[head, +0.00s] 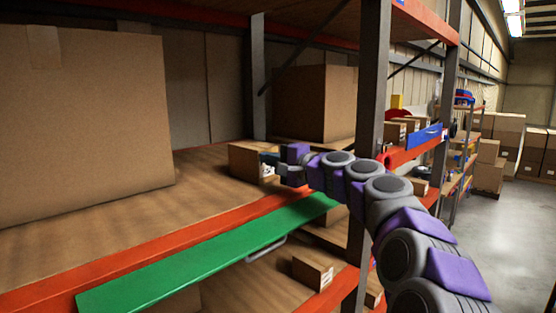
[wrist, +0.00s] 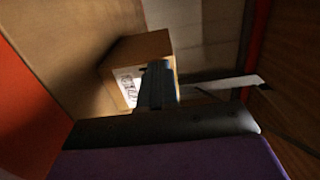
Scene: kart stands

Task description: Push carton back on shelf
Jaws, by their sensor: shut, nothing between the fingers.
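A small brown carton (head: 244,160) sits on the wooden shelf board (head: 205,195), back from the orange front beam. My gripper (head: 268,164) reaches in from the right, its tip at the carton's right-hand face. In the wrist view the carton (wrist: 150,47) shows tilted, with a white printed label on its near face. My shut gripper (wrist: 158,85) overlaps the carton's face and edge there, with nothing held. Whether the tip touches or is just short of it I cannot tell. Part of the carton's face is hidden behind the gripper.
A large carton (head: 85,130) stands on the shelf at left, another (head: 312,100) farther back. A dark upright post (head: 372,90) stands close to my arm. A green panel (head: 210,250) slants along the shelf front. Bare shelf lies between the large left carton and the small one.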

